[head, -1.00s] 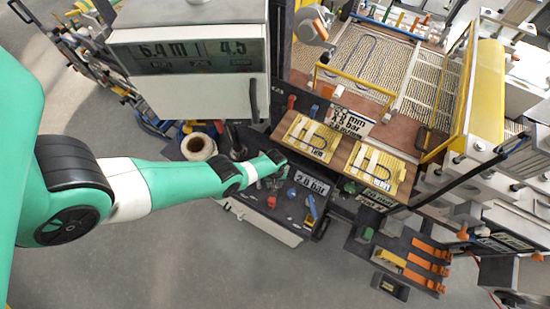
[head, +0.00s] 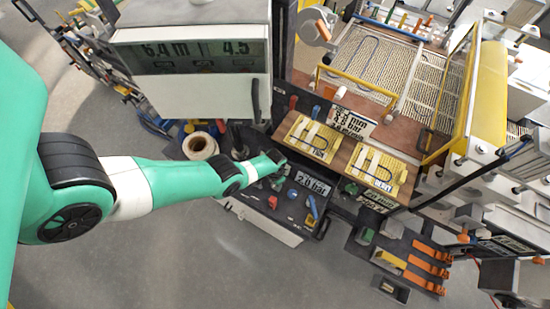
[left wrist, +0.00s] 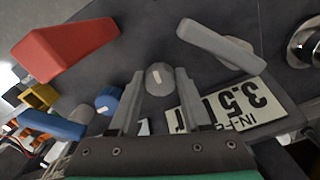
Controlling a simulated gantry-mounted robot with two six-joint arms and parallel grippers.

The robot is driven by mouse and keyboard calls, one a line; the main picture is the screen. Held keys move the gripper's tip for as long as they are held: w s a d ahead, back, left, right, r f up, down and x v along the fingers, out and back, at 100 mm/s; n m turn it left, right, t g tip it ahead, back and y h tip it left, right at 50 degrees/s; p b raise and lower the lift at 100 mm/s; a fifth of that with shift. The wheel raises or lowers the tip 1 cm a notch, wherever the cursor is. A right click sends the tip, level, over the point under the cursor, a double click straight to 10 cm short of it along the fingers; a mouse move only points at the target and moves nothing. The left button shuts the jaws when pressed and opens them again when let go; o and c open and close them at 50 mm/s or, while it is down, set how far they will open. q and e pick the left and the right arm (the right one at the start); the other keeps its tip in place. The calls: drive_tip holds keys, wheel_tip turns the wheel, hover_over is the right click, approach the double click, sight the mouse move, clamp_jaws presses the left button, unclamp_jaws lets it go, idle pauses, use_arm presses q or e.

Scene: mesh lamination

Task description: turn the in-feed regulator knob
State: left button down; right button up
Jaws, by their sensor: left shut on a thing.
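In the left wrist view a round grey knob (left wrist: 159,79) with a light mark on its face sits between the fingertips of my left gripper (left wrist: 159,88). The fingers are shut on it from both sides. Beside it lies a plate reading "IN-FEE…" and "3.5" (left wrist: 235,103), upside down and partly covered by a finger. In the head view my left gripper (head: 265,180) is at the dark panel (head: 268,214) below the machine. The knob cannot be made out there. My right gripper is not in view.
Close around the gripper in the left wrist view are a red block-like handle (left wrist: 68,48), a grey lever (left wrist: 220,46), a blue knob (left wrist: 108,100) and a blue handle (left wrist: 52,125). A screen (head: 190,55) stands behind the arm. Grey floor (head: 170,255) lies open in front.

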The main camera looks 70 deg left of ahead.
use_arm(q)
drive_tip(key=shift+m, duration=1.6)
drive_tip(key=shift+f, duration=0.1)
drive_tip(key=shift+c, duration=1.8)
unclamp_jaws()
